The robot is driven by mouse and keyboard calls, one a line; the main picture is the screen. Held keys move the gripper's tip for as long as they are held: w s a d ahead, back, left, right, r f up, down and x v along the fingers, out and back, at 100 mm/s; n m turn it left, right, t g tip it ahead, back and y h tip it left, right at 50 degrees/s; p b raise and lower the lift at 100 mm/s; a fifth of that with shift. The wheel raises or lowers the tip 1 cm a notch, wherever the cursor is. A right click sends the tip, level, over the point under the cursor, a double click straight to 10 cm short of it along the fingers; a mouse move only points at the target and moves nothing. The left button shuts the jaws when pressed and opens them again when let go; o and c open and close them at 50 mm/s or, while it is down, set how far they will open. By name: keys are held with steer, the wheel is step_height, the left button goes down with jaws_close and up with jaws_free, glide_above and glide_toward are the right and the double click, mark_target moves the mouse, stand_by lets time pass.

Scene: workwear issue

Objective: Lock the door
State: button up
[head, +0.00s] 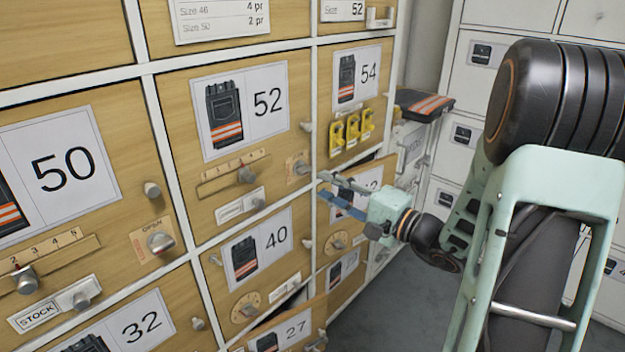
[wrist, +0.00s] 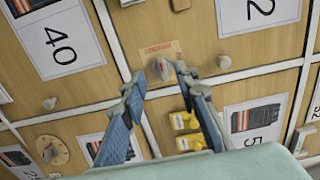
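The door marked 52 (head: 215,180) sits flush in the locker bank. A lock plate with a small turn knob (head: 300,168) is at its right edge. In the wrist view the same knob (wrist: 163,70) shows ahead, with reddish lettering on its plate (wrist: 158,50) too small to read surely. My gripper (head: 322,184) is just right of and below that knob in the head view. In the wrist view my gripper (wrist: 159,79) is open, its two blue-grey fingers on either side of the knob with gaps; contact is not visible. A slider (head: 246,175) is left of the knob.
Yellow tags or locks (head: 352,130) hang on the door marked 54, close to my fingers. The door marked 27 (head: 290,330) stands ajar below. Door 50 (head: 60,180) has a knob (head: 160,243) under an OPEN label. Grey lockers (head: 465,130) stand at right.

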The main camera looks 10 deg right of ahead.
steer(key=v, duration=0.4)
steer(key=shift+s+d, duration=0.1)
steer(key=shift+s, duration=0.1)
